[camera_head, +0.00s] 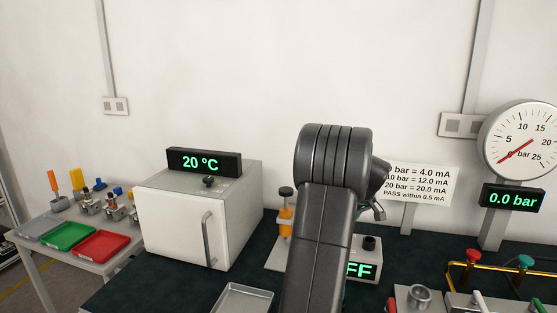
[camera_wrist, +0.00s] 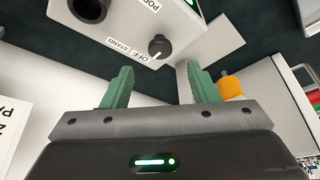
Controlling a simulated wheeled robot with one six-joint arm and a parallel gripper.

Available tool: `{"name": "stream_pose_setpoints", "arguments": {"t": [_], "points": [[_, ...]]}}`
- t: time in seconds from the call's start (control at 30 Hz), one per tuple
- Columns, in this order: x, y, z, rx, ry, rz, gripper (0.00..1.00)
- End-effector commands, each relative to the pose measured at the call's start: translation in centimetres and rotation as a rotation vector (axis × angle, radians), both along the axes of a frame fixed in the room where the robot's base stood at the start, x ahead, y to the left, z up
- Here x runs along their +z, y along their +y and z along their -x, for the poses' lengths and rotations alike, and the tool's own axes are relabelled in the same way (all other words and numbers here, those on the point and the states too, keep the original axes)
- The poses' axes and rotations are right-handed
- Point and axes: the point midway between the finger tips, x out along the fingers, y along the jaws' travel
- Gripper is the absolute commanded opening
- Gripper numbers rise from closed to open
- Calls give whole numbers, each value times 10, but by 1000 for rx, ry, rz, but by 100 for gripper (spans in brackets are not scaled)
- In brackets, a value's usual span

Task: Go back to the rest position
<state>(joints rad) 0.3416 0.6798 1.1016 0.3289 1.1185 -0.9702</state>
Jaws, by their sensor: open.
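My gripper (camera_wrist: 160,86) is open and empty in the wrist view, with its two green fingers spread apart. Beyond the fingertips is a light grey box with a black knob (camera_wrist: 159,46) marked OFF. I cannot tell the exact gap, but the fingers are not closed on the knob. In the head view my arm rises through the middle and hides most of the gripper and part of the box with the green OFF display (camera_head: 362,270).
A white oven (camera_head: 180,232) with a 20 °C display (camera_head: 204,161) stands left of my arm. An orange-bodied tool (camera_head: 286,220) stands close beside the arm. A white sign (camera_head: 425,184), pressure gauge (camera_head: 521,140) and piped valves (camera_head: 497,266) are right. A metal tray (camera_head: 243,299) lies in front.

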Motion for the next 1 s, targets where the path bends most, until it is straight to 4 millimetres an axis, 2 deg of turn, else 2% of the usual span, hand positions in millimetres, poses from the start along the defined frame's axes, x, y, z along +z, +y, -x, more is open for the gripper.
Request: {"name": "stream_pose_setpoints", "arguments": {"t": [0.3,1.0], "points": [[-60,13,-21,2,4,-1,54],[-58,17,-20,-463,2,0,54]]}}
